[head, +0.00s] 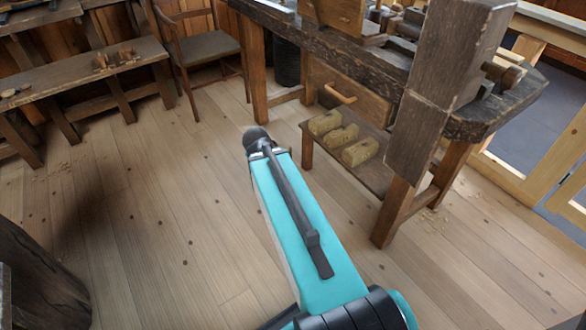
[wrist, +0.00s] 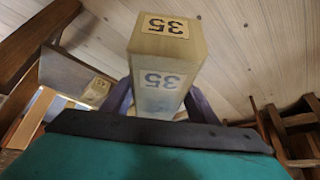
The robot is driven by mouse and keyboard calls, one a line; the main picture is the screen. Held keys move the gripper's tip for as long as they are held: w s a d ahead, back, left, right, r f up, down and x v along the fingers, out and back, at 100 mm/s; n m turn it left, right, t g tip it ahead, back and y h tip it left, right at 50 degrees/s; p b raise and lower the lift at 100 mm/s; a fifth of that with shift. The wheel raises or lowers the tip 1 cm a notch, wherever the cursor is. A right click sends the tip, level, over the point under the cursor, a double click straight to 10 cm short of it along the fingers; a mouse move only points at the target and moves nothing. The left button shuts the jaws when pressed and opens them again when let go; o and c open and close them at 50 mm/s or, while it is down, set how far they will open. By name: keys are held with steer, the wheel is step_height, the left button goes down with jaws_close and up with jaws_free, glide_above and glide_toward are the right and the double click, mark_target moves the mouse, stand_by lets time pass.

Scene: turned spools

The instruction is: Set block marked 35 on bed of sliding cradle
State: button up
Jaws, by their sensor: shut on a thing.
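The block marked 35 (wrist: 168,48) is a pale yellowish block with "35" labels on two faces. In the wrist view it sits between the dark fingers of my gripper (wrist: 158,100), which is shut on it. The block is held up clear of the floor. The labels read upside down in this view. In the head view only my teal arm shows, and I cannot make out the gripper or the held block. I cannot identify the sliding cradle with certainty in either view.
A dark workbench (head: 395,75) with a large upright timber (head: 440,85) stands at the right. Several yellowish blocks (head: 342,136) lie on its lower shelf. A chair (head: 208,46) and a low bench (head: 85,68) stand at the left. The plank floor (head: 150,190) between is open.

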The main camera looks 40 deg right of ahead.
steer(key=w+a+r+n+t+y+p, duration=0.1)
steer(key=w+a+r+n+p, duration=0.2)
steer(key=a+r+p, duration=0.2)
steer(key=w+a+r+n+y+p, duration=0.2)
steer(key=w+a+r+n+p, duration=0.2)
steer(key=a+r, duration=0.7)
steer(key=w+a+r+n+t+y+p, duration=0.1)
steer(key=w+a+r+n+p, duration=0.2)
steer(key=a+r+p, duration=0.4)
step_height(320, 180, up, 2)
steer(key=shift+w+a+r+n+t+y, duration=0.25)
steer(key=shift+a+n+y, duration=0.2)
steer(key=shift+a, duration=0.3)
steer(key=shift+f, duration=0.1)
